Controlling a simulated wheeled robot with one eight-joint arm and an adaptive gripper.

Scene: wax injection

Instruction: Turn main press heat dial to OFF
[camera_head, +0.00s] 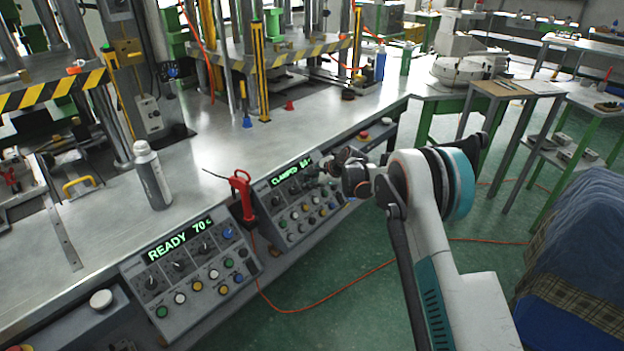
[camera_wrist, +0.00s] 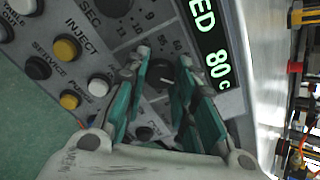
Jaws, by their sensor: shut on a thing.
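The right control panel (camera_head: 296,212) has a green display (camera_head: 284,176) reading CLAMPED. In the wrist view the display (camera_wrist: 213,50) shows 80 c. My gripper (camera_head: 322,174) is at this panel's upper part, just beside the display. In the wrist view, the teal-padded fingers of my gripper (camera_wrist: 164,60) are shut on a dark round dial (camera_wrist: 160,74) with a number scale around it, partly hidden by the fingers. Its name label is not readable. Another dark knob (camera_wrist: 144,133) lies nearer the palm.
Beside it, a second dial (camera_wrist: 116,5) is marked SEC. INJECT (camera_wrist: 67,48) and PURGE (camera_wrist: 99,86) buttons are close by. A left panel (camera_head: 190,272) reads READY 70 c. A red-handled tool (camera_head: 241,191) stands between panels. A grey bottle (camera_head: 151,176) stands on the bench.

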